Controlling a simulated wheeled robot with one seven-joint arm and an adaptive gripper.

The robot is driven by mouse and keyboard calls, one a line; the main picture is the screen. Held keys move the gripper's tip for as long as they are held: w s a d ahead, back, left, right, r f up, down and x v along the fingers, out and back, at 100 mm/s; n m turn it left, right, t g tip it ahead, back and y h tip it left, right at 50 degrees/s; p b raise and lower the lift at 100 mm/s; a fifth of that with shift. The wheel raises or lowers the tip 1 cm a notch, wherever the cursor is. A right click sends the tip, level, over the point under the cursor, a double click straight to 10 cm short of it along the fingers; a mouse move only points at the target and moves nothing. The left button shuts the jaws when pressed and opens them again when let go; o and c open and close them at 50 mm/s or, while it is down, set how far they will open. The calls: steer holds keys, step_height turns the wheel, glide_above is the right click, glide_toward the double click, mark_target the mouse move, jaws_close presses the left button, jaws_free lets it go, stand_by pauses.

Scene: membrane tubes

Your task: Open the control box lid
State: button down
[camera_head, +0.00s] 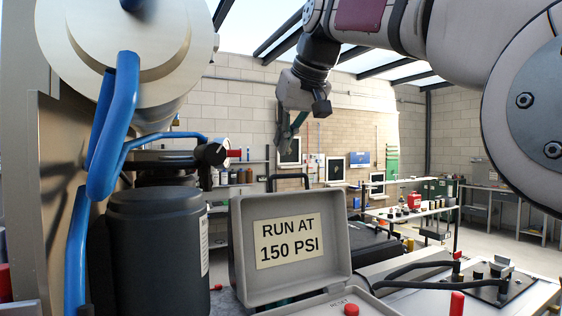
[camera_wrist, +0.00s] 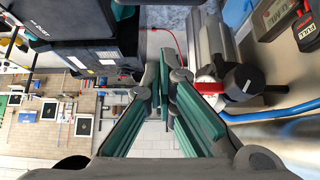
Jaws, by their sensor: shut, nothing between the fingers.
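The control box is grey and sits low in the middle of the head view. Its lid (camera_head: 291,285) stands raised, with its inner side facing me and a label reading "RUN AT 150 PSI" (camera_head: 289,240). In the wrist view my gripper's green fingers (camera_wrist: 165,75) are shut and hold nothing.
A large white cylinder with blue hoses (camera_head: 115,130) and a black canister (camera_head: 153,240) stand at the left. Black hoses and a panel (camera_head: 490,285) lie at the right. Workbenches and a brick wall are farther back. In the wrist view, a red-handled valve (camera_wrist: 208,87) is beside the fingers.

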steer(key=shift+s+d+f+p, duration=0.1)
steer(key=shift+f+p, duration=0.5)
steer(key=shift+f, duration=0.55)
steer(key=shift+s+f+p, duration=0.1)
steer(key=shift+f+p, duration=0.45)
steer(key=shift+f, duration=0.6)
